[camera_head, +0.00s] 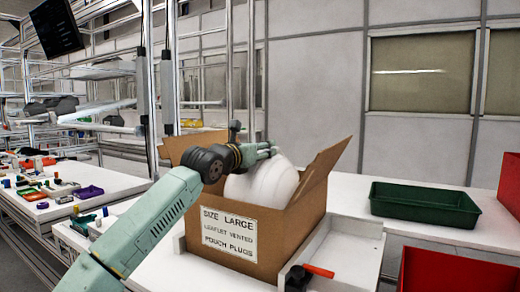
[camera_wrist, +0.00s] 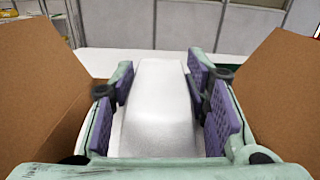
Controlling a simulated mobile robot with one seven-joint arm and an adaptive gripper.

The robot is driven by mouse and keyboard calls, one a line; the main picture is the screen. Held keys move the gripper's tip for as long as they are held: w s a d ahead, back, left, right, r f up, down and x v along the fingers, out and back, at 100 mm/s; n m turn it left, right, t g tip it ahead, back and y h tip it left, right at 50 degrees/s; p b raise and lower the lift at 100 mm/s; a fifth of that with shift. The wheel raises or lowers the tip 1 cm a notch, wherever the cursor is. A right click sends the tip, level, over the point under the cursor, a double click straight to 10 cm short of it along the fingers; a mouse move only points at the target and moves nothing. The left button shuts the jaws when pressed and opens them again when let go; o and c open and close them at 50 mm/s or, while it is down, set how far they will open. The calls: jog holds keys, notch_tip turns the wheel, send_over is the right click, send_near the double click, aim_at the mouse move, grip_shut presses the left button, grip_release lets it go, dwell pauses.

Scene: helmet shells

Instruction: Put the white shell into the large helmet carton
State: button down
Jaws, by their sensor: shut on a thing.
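The white shell (camera_head: 262,184) is smooth and rounded, and it sits partly inside the large helmet carton (camera_head: 294,222). The carton is brown cardboard with open flaps and a label reading "SIZE LARGE, LEAFLET VENTED, POUCH PLUGS". The shell's top shows above the carton's front wall; its lower part is hidden. My gripper (camera_head: 268,149) is at the shell's upper side, over the carton opening. In the wrist view, the purple pads of my gripper (camera_wrist: 165,105) are shut on the white shell (camera_wrist: 158,105), with carton flaps (camera_wrist: 35,90) on both sides.
A green tray (camera_head: 425,204) stands on the white table to the right. Red bins (camera_head: 440,270) are at the right edge. A white box tray (camera_head: 345,250) with an orange-handled tool (camera_head: 318,271) is beside the carton. Small parts (camera_head: 60,190) cover the left bench.

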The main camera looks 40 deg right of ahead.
jog(key=shift+f+b, duration=3.05)
jog(key=shift+f, duration=0.2)
jog(key=c, duration=1.1)
grip_release()
jog(key=shift+o, duration=1.4)
notch_tip(320, 180, up, 10)
jog(key=shift+r, duration=0.1)
